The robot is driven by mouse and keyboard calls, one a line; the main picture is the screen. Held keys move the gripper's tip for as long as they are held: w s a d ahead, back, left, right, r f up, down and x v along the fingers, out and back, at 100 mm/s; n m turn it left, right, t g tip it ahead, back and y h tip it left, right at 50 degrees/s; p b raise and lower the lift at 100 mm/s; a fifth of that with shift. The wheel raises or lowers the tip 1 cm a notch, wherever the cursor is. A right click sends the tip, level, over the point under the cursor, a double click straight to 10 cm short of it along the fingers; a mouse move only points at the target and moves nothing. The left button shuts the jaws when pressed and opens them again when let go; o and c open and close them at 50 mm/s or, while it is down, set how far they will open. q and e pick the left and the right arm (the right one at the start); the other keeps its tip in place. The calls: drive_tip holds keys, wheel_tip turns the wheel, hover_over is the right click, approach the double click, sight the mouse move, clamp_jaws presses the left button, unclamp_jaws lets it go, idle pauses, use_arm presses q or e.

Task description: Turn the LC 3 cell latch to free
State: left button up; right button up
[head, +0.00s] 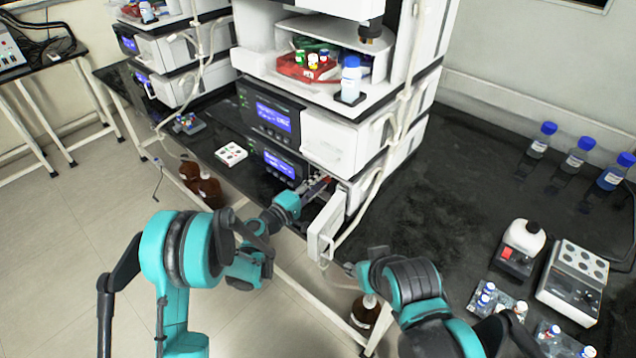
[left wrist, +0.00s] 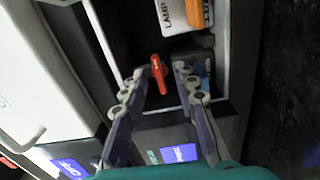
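The red latch (left wrist: 160,74) sticks out of the dark open bay of the lower module, in the left wrist view. My left gripper (left wrist: 160,72) is open, with one finger on each side of the latch. I cannot tell if either finger touches it. In the head view my left gripper (head: 318,188) is at the bay of the bottom module (head: 275,158), and the latch is mostly hidden there. The module's white door (head: 327,224) hangs open. My right gripper (head: 345,268) is beside the lower part of the door, and its fingers are too small to read.
A white block marked LAMP with an orange part (left wrist: 200,14) sits in the bay beside the latch. Brown bottles (head: 208,188) are below the bench edge on the left. The black bench top (head: 440,200) right of the stack is clear up to the small instruments (head: 575,282).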

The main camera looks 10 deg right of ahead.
use_arm(q)
drive_tip(key=v, duration=0.7)
drive_tip(key=shift+s+a, duration=0.15)
drive_tip(key=shift+a, duration=0.05)
idle(0.3)
